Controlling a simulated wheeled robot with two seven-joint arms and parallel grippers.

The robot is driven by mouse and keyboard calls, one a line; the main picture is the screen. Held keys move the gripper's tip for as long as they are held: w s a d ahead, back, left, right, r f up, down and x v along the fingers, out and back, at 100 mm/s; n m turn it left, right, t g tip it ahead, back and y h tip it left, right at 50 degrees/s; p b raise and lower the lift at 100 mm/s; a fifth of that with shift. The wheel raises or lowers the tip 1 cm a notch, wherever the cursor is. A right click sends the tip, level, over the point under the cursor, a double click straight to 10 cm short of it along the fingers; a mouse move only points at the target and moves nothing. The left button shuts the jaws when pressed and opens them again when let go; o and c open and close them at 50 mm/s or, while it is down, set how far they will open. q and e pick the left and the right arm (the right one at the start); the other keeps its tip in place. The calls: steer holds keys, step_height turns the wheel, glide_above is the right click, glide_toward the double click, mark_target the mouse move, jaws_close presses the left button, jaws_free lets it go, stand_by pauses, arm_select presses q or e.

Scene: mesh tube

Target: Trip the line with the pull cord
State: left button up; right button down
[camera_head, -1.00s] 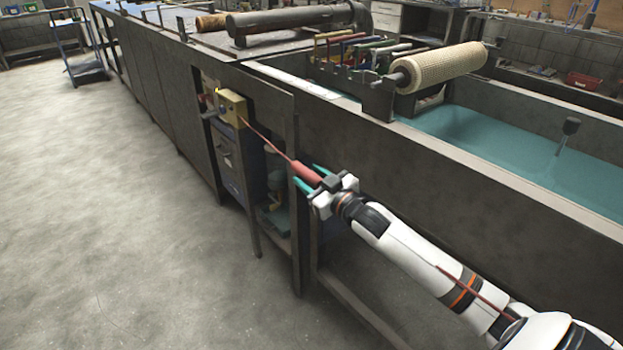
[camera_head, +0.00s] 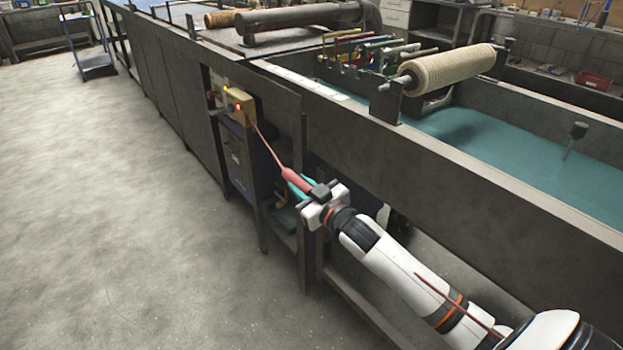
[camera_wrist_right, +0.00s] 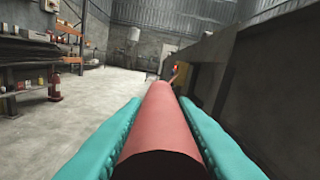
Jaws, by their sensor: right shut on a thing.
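The red pull cord (camera_head: 267,144) runs taut from a yellow switch box (camera_head: 241,106) on the side of the bench down to a red handle (camera_head: 297,181). An orange-red light glows on the box; a red light (camera_wrist_right: 176,69) also shows in the right wrist view. My right gripper (camera_head: 304,184) is shut on the handle, its teal fingers on both sides of it. The handle (camera_wrist_right: 160,125) fills the gap between the fingers in the right wrist view. My left gripper is not in view.
The long dark bench (camera_head: 171,92) and the tank wall (camera_head: 420,165) stand close beside my right arm. A mesh-wrapped roller (camera_head: 450,68) sits over the tank of teal liquid (camera_head: 480,140). Open floor (camera_head: 130,210) lies to the left.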

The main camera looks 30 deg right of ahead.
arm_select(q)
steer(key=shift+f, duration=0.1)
arm_select(e)
steer(key=shift+a+f, duration=0.1)
steer(key=shift+a, duration=0.1)
steer(key=c, duration=1.2)
jaws_free()
steer(key=shift+o, duration=0.2)
steer(key=shift+s, duration=0.1)
steer(key=shift+s, duration=0.25)
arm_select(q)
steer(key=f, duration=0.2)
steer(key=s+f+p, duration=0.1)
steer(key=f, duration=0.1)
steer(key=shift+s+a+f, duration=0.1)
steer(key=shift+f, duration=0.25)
arm_select(e)
steer(key=s+d, duration=0.1)
steer(key=s, duration=1)
steer(key=shift+s, duration=0.15)
